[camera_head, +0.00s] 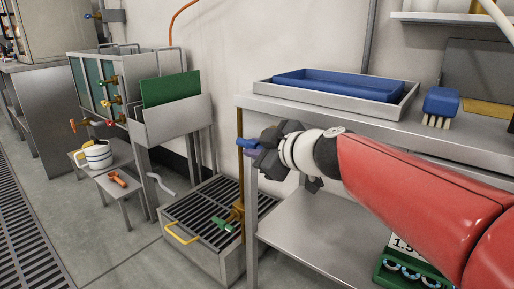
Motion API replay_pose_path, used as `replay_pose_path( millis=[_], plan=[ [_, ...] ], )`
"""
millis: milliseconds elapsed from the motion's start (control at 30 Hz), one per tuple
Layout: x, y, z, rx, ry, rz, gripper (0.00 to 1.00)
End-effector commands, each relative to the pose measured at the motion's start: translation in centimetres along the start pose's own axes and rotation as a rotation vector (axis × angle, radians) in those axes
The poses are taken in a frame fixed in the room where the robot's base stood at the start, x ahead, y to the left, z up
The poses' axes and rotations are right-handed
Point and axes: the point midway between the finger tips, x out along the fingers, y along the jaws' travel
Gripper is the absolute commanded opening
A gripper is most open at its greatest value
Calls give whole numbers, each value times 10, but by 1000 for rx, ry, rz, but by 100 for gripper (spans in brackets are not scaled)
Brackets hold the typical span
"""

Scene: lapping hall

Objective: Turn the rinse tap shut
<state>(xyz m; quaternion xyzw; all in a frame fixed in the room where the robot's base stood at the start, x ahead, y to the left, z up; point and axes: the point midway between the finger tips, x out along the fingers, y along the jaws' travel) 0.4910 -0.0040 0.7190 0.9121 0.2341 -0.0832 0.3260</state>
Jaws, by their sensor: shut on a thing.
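My gripper (257,147), dark grey, is beside the front left corner of the steel bench. It is shut on a blue handle (245,143), whose end sticks out to the left of the jaws. The handle is in front of an upright brass pipe (240,178); my gripper hides how the two join. The pipe runs down to a grated floor basin, where a green handle (222,224) shows. Several other brass taps (116,101) with coloured handles are on the tank at left. No label shows which one is the rinse tap.
The steel bench (360,119) bears a tray with a blue block, and a brush (440,106). The grated basin (205,262) has a yellow handle. A steel bin (177,121) holds a green board. Floor at lower left is clear.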

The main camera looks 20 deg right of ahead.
Motion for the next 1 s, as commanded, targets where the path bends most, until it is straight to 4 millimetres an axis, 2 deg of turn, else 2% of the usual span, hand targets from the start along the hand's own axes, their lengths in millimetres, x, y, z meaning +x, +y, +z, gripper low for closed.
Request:
replay_pose_path(
  millis=[67, 100, 233, 567, 1000],
  plan=[
    [0, 0, -1, 2, 2, 1, 0],
    [0, 0, -1, 2, 2, 1, 21],
    [0, 0, -1, 1, 2, 0, 38],
    [-4, 0, -1, 0, 1, 0, 39],
    [-69, 1, -2, 0, 4, 2, 39]
  ],
)
